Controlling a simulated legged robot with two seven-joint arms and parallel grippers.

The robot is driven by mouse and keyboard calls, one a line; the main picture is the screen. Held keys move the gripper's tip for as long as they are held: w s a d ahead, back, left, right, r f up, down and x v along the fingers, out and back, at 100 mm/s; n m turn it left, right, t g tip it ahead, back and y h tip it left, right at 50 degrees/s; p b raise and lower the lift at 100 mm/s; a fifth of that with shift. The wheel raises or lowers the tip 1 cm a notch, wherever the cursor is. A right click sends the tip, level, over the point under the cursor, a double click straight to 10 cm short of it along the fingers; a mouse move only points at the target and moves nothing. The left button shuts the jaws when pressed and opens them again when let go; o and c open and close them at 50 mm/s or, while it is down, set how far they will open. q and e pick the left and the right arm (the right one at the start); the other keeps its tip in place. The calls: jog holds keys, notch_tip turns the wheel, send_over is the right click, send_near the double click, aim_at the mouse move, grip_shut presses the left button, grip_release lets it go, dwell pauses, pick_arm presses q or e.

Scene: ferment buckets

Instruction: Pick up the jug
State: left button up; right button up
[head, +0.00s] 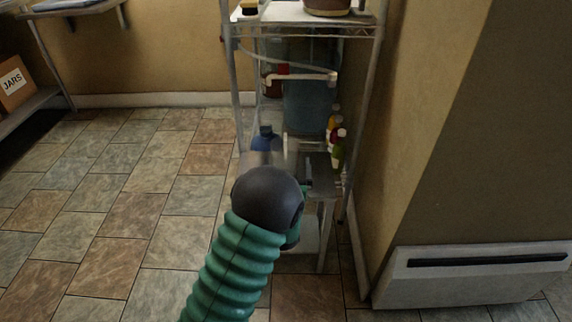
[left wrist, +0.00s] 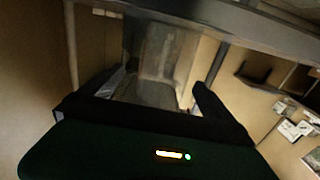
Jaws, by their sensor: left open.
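A clear, pale container that looks like the jug shows in the left wrist view (left wrist: 163,55), beyond and between the two fingers. It is blurred and dim, and I cannot tell whether the fingers touch it. My left gripper (left wrist: 155,92) is open. In the head view, my green ribbed arm reaches up to the wire shelf, and its dark wrist hides most of the gripper and what lies before it. A blue-topped container (head: 266,134) stands just beyond the wrist; I cannot tell whether it is the same thing. My right gripper is in neither view.
The metal shelf rack (head: 232,92) has posts close around the arm. A bluish bucket (head: 305,108) and several small bottles (head: 336,140) stand on it. A wall is close on the right. The tiled floor (head: 125,205) on the left is clear.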

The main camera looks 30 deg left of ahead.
aim_at(285, 143)
pick_arm(q)
jog(key=shift+w+a, duration=0.35)
jog(key=shift+w, duration=0.15)
jog(key=b+x, duration=0.3)
jog(key=x, duration=0.2)
jog(key=shift+s+a+r+b, duration=0.1)
jog(key=shift+s+a+b, duration=0.15)
jog(key=shift+b, duration=0.15)
jog(key=shift+w+a+r, duration=0.1)
jog(key=shift+w+a, duration=0.05)
jog(key=shift+w, duration=0.15)
jog(key=shift+r, duration=0.15)
jog(key=c, duration=1.5)
